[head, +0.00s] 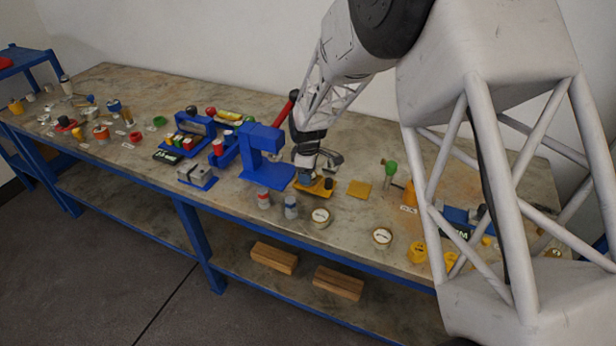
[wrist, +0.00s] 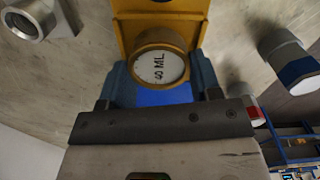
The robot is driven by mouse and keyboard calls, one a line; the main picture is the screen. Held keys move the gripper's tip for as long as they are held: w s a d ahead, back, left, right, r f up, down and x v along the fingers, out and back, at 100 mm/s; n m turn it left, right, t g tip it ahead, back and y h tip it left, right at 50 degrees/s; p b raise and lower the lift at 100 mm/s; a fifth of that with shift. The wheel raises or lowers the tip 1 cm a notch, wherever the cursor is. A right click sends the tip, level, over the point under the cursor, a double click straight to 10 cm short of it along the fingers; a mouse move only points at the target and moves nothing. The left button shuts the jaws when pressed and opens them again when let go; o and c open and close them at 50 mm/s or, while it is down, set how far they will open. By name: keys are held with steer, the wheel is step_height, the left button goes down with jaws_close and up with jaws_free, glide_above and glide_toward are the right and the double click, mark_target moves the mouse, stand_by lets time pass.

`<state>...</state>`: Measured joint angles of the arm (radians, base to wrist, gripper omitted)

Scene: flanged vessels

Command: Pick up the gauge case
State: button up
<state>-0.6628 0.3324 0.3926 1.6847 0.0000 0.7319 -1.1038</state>
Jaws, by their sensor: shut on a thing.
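In the head view my gripper (head: 305,172) is low over the bench, right of a blue stand. A yellow piece (head: 315,189) shows just under it there. I cannot tell whether the case is touching the bench.
The blue stand (head: 262,155) rises close on the left of my gripper. Small jars (head: 291,207) and round-lidded tins (head: 320,218) stand in front, near the bench edge.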

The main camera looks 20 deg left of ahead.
steer(key=shift+r, duration=0.15)
steer(key=shift+r, duration=1.4)
steer(key=shift+s+d+r, duration=0.1)
steer(key=shift+s+r, duration=0.05)
steer(key=shift+r, duration=0.15)
steer(key=s+d, duration=0.3)
steer(key=s, duration=0.1)
steer(key=s+d+r, duration=0.1)
steer(key=s+d, duration=0.2)
steer(key=s, duration=0.1)
steer(key=s+d, duration=0.3)
steer(key=s, duration=0.1)
steer(key=shift+s+d+r, duration=0.2)
steer(key=s+d+f+m, duration=0.1)
steer(key=s+d+m, duration=0.8)
steer(key=s+d, duration=0.4)
steer(key=shift+s+d+f, duration=0.2)
steer(key=shift+d, duration=1.8)
steer(key=shift+w+a, duration=0.1)
steer(key=w+a, duration=0.2)
steer(key=w, duration=0.2)
steer(key=w+a+f, duration=0.1)
steer(key=w+a, duration=0.2)
steer(key=w, duration=0.2)
steer(key=w+a, duration=0.3)
steer(key=w, duration=0.1)
steer(key=shift+w+f, duration=0.25)
steer(key=shift+w, duration=0.05)
